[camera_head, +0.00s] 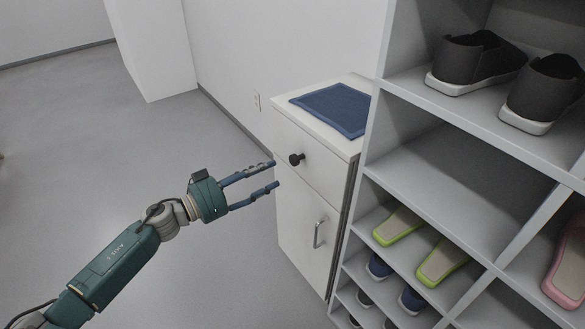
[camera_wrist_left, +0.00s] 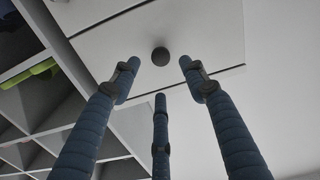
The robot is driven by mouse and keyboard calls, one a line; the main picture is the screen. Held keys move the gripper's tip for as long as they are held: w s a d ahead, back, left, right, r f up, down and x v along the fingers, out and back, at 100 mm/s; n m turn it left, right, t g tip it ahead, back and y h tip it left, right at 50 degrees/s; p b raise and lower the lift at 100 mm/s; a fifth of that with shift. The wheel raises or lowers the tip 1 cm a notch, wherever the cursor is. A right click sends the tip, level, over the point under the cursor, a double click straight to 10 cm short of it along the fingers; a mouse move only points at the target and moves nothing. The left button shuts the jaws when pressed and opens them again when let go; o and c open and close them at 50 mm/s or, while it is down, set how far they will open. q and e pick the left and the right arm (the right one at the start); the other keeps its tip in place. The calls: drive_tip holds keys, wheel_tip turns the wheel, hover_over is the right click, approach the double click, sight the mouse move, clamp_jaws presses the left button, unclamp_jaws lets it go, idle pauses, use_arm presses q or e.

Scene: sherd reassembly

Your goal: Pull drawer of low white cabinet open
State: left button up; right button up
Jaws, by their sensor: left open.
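The low white cabinet (camera_head: 288,232) stands against the wall, left of the shoe shelf. Its drawer (camera_head: 318,165) looks closed at the top and has a dark round knob (camera_head: 296,159). A door with a metal handle is below it. My left gripper (camera_head: 274,174) is open and empty, with its blue fingers pointing at the drawer front, close to the knob. In the left wrist view the knob (camera_wrist_left: 160,56) shows ahead of the spread fingers (camera_wrist_left: 160,75), apart from them. My right gripper is in neither view.
A white shelf (camera_head: 440,175) with several shoes stands directly right of the cabinet. A blue cloth (camera_head: 333,108) lies on the cabinet top. A white block-like unit (camera_head: 150,45) stands farther back by the wall. The grey floor (camera_head: 90,140) on the left is clear.

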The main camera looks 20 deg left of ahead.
sight(292, 161)
use_arm(q)
drive_tip(key=b+x, duration=0.1)
drive_tip(key=x, duration=0.8)
drive_tip(key=shift+w+d, duration=0.1)
drive_tip(key=shift+w, duration=0.05)
drive_tip(key=shift+c, duration=0.5)
clamp_jaws()
